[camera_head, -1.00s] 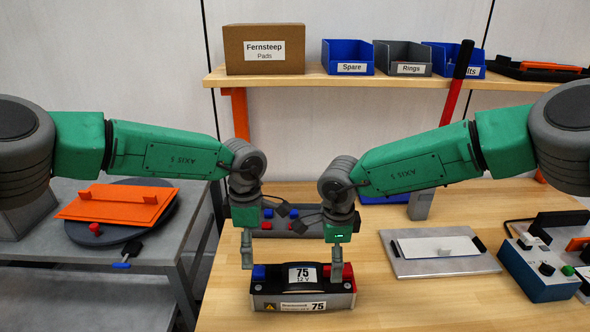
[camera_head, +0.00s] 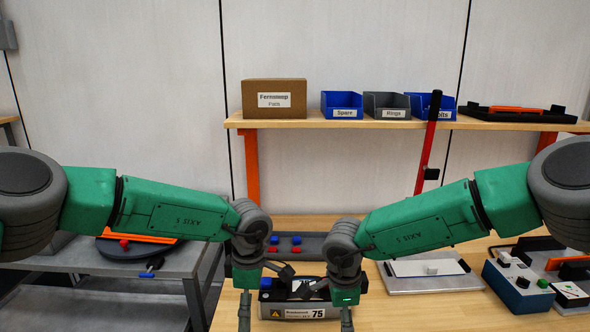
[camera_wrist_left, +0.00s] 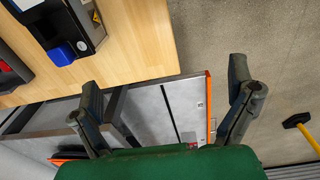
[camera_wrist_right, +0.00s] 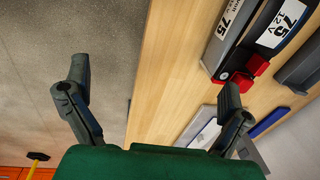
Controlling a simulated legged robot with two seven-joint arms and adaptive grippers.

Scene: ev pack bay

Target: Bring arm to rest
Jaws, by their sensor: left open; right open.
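My left gripper (camera_head: 245,318) hangs in front of the bench near its left edge. In the left wrist view its fingers (camera_wrist_left: 168,105) are wide apart with nothing between them. My right gripper (camera_head: 347,320) hangs at the right of the 75 module; in the right wrist view its fingers (camera_wrist_right: 152,95) are also spread and empty. The dark battery module (camera_head: 300,312) marked 75 sits on the wooden bench between and behind the grippers, apart from both. Its blue terminal cap (camera_wrist_left: 62,54) shows in the left wrist view, its red one (camera_wrist_right: 242,75) in the right.
A grey tray (camera_head: 318,245) with red and blue parts lies behind the module. A plate with a white pad (camera_head: 425,268) and a blue control box (camera_head: 515,290) stand right. A grey cart (camera_head: 130,285) stands left. The shelf (camera_head: 380,123) holds a carton and bins.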

